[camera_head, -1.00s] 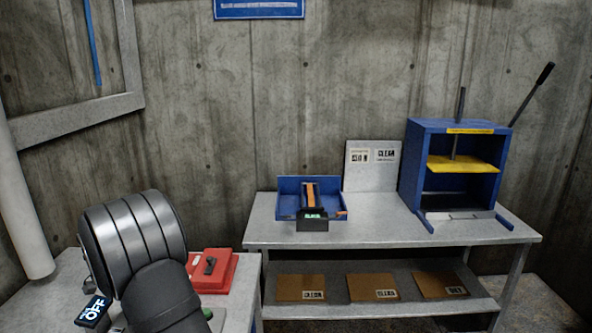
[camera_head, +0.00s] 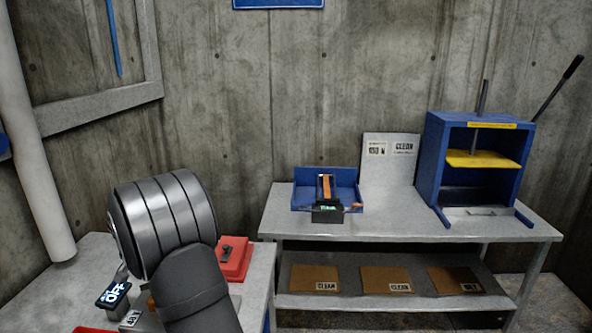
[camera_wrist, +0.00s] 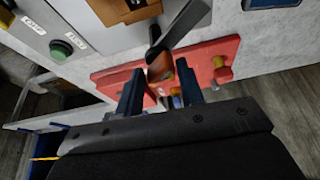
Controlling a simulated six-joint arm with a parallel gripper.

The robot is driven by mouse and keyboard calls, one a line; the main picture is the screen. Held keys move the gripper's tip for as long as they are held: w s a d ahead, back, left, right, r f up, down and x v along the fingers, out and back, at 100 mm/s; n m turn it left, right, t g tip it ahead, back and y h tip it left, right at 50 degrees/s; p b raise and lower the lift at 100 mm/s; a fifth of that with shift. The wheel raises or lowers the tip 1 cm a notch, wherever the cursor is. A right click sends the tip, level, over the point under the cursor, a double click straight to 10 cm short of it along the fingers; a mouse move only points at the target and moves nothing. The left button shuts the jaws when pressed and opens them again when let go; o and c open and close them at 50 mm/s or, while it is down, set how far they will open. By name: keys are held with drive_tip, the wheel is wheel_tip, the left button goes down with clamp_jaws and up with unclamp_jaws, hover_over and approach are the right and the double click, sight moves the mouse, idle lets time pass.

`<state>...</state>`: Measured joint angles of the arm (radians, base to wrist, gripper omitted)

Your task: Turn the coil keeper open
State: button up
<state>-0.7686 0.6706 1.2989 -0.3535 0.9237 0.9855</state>
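A red plate (camera_wrist: 215,62) with a dark lever (camera_wrist: 180,27) over a brown-orange block (camera_wrist: 160,68) shows in the wrist view. I cannot tell for sure which part is the coil keeper. The red plate (camera_head: 237,262) with its dark lever (camera_head: 227,252) also lies on the left bench in the head view, partly behind my arm. My gripper (camera_wrist: 160,88) is open in the wrist view, its two dark blue fingers apart on either side of the block's near end. Contact cannot be told. In the head view my arm hides the gripper.
A grey panel with a green button (camera_wrist: 61,49) lies at upper left in the wrist view. A lit display (camera_head: 113,294) stands on the left bench. The right table (camera_head: 400,225) holds a blue tray (camera_head: 345,178) and a blue press (camera_head: 432,165); brown plates (camera_head: 385,280) lie below.

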wheel_tip(320, 180, up, 17)
drive_tip(key=m+g, duration=0.5)
drive_tip(key=m, duration=0.5)
drive_tip(key=f, duration=1.7)
drive_tip(key=shift+w, duration=0.3)
drive_tip(key=shift+c, duration=0.4)
